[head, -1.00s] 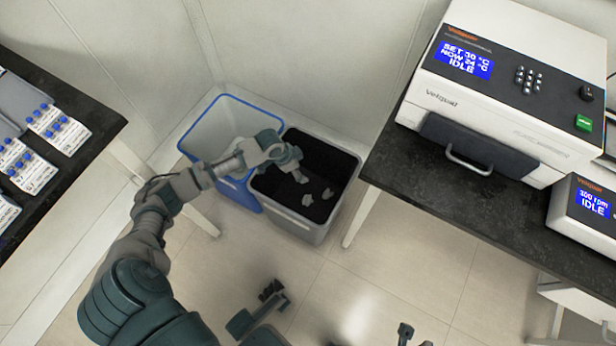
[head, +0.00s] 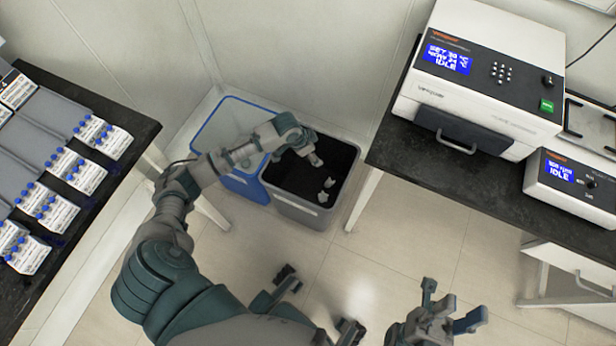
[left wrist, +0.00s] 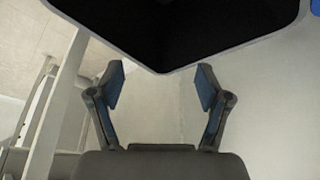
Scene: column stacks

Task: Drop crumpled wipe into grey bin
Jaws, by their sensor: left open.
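The grey bin (head: 298,211) stands on the floor with a dark inside. My right gripper (head: 452,306) is low in the head view, fingers apart and empty.
A blue-rimmed bin (head: 250,187) stands just left of the grey bin, partly behind my arm. A dark bench (head: 440,180) with white instruments is at right. Another bench (head: 135,135) with vial racks is at left. Open floor lies in front of the bins.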

